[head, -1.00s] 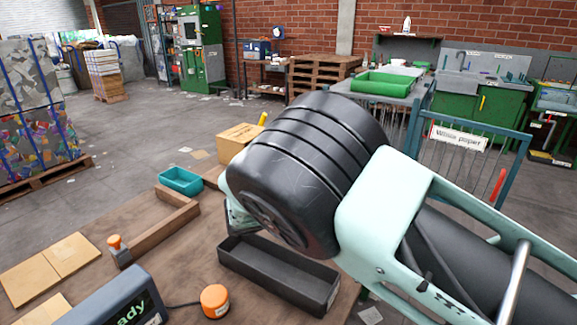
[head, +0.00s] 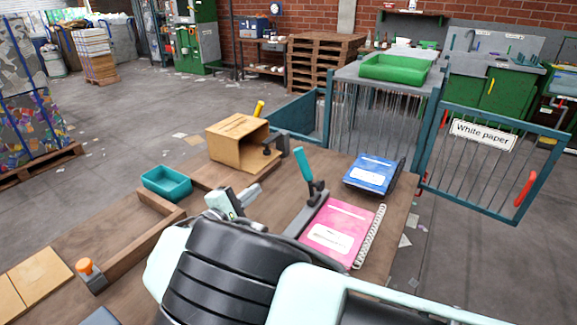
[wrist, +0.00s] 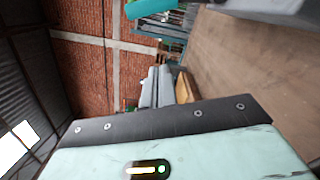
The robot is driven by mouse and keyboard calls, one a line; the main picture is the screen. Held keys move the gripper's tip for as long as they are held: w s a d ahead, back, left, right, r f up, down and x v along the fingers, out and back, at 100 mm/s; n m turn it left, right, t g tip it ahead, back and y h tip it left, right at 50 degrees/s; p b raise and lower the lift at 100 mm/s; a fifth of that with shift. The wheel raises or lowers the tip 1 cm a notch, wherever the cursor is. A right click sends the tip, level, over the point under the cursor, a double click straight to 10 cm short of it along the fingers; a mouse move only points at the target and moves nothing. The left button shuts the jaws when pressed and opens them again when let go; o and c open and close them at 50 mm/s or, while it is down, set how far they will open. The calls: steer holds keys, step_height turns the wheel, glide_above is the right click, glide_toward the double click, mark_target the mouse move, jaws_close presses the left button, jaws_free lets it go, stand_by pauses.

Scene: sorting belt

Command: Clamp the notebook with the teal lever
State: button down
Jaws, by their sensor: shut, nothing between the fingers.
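A pink spiral-bound notebook (head: 338,232) lies flat on the workbench in the head view. The teal lever (head: 303,164) stands up from a dark clamp at the notebook's upper left edge, leaning a little left. Whether the clamp's pad touches the notebook is too small to tell. My gripper (head: 240,197) is left of the notebook and lever, apart from both, partly hidden by my arm. In the wrist view my gripper's two grey fingers (wrist: 156,86) are together with nothing between them. A teal piece also shows at the top of the wrist view; I cannot tell which object it is.
A blue notebook (head: 372,172) lies beyond the pink one. An open cardboard box (head: 232,142) and a teal tray (head: 166,183) stand on the left. A wooden rail (head: 140,245) and an orange-knobbed block (head: 88,272) are nearer. Wire cages border the bench's far right.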

mark_target(308, 174)
steer(key=w+d+r+p, duration=0.1)
steer(key=w+d+p, duration=0.4)
steer(key=d, duration=0.4)
steer(key=shift+w+d+r+p, duration=0.15)
steer(key=shift+w+r+p, duration=0.25)
steer(key=shift+w, duration=0.45)
steer(key=shift+b, duration=0.35)
